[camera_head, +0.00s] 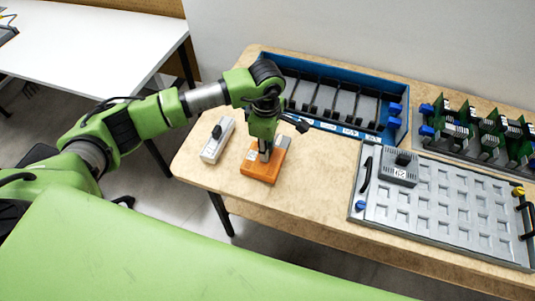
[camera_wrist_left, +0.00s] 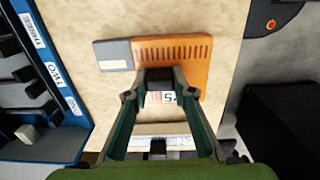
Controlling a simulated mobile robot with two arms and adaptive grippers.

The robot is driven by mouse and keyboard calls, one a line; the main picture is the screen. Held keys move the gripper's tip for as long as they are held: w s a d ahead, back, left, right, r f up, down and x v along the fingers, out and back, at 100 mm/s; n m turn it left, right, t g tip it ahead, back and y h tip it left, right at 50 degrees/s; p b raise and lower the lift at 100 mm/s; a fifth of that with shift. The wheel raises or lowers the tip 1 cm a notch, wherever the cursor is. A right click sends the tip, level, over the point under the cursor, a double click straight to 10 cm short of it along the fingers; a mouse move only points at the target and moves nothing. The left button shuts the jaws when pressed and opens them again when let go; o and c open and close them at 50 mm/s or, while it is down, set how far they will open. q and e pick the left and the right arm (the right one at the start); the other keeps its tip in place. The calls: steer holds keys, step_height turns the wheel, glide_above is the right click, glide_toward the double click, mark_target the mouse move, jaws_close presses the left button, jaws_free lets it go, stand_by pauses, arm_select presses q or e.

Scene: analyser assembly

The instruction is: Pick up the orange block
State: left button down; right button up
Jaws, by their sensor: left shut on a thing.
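The orange block (camera_head: 258,172) lies on the wooden table, left of the middle in the head view. It has a grey end piece (camera_wrist_left: 114,54) and a dark raised grip (camera_wrist_left: 158,78) on top, with a label reading 5 beside it. My left gripper (camera_head: 265,154) points straight down onto the block. In the left wrist view the gripper (camera_wrist_left: 156,92) has its two fingers closed around the dark grip. The block appears to rest on the table. Its middle is partly hidden by the fingers. My right gripper is not in view.
A white-grey block (camera_head: 217,140) with a black grip stands just left of the orange one. A blue slotted rack (camera_head: 399,128) is behind. A grey tray (camera_head: 440,222) carrying a grey block (camera_head: 399,168) is to the right. The table's front edge is close to the orange block.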

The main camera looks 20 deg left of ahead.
arm_select(q)
steer(key=shift+s+f, duration=0.3)
steer(key=shift+f, duration=0.05)
steer(key=r, duration=0.2)
steer(key=shift+w+a+r+b, duration=0.1)
steer(key=shift+w+r+b, duration=0.15)
steer(key=shift+r+b, duration=0.1)
steer(key=s+d+r+b, duration=0.4)
steer(key=s+d+r, duration=0.5)
steer(key=s+r, duration=0.1)
steer(key=shift+s+r, duration=0.25)
steer(key=shift+s, duration=0.1)
steer(key=shift+d, duration=0.1)
steer(key=shift+b, duration=0.55)
